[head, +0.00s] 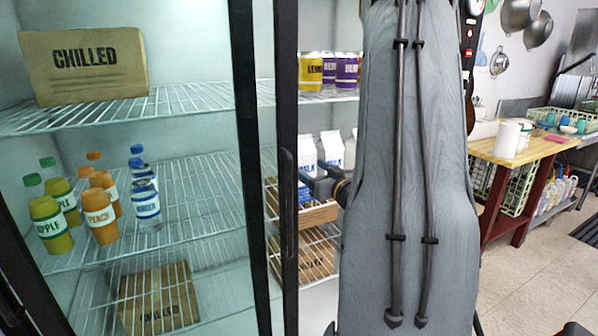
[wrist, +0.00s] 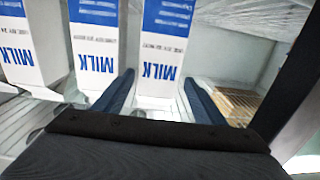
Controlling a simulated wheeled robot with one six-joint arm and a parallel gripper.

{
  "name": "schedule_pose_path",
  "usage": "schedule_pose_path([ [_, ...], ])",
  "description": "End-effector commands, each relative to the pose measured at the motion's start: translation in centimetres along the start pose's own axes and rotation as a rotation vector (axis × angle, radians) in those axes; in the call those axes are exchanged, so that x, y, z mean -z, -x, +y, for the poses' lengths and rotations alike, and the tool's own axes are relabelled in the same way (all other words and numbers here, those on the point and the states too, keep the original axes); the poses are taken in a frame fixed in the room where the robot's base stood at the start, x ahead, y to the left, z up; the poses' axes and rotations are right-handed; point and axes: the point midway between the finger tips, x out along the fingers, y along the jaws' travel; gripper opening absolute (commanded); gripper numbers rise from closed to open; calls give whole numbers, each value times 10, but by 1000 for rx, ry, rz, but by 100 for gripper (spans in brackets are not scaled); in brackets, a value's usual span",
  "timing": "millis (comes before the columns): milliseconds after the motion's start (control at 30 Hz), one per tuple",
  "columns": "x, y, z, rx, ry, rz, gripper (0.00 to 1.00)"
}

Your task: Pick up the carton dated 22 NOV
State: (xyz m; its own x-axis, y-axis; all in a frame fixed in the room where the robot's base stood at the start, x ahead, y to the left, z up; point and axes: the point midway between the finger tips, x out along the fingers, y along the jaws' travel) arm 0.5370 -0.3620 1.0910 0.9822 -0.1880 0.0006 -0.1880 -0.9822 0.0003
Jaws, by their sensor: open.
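Several white milk cartons with blue print stand in a row on a fridge shelf; in the head view one carton (head: 331,147) shows beside my arm. In the wrist view they appear upside down: a carton (wrist: 161,60) in the middle, another (wrist: 95,45) to its left, and a third (wrist: 28,50) at the far left. My gripper (wrist: 159,79) is open, with one blue finger on each side of the middle carton's near end. I cannot tell whether the fingers touch it. No date is legible on any carton. My gripper's front is partly hidden in the head view.
A dark door frame (head: 284,160) stands left of my gripper. Yellow and purple cans (head: 328,70) sit on the shelf above the cartons. Cardboard boxes (head: 315,256) lie below. Left shelves hold a CHILLED box (head: 84,62) and several bottles. A wooden table (head: 525,151) is at right.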

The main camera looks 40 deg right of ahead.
Motion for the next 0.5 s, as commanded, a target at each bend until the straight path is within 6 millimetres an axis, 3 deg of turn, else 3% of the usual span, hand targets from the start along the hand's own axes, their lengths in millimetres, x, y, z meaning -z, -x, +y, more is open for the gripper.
schedule_pose_path([
  [500, -1, -60, 0, 4, 0, -1, 64],
])
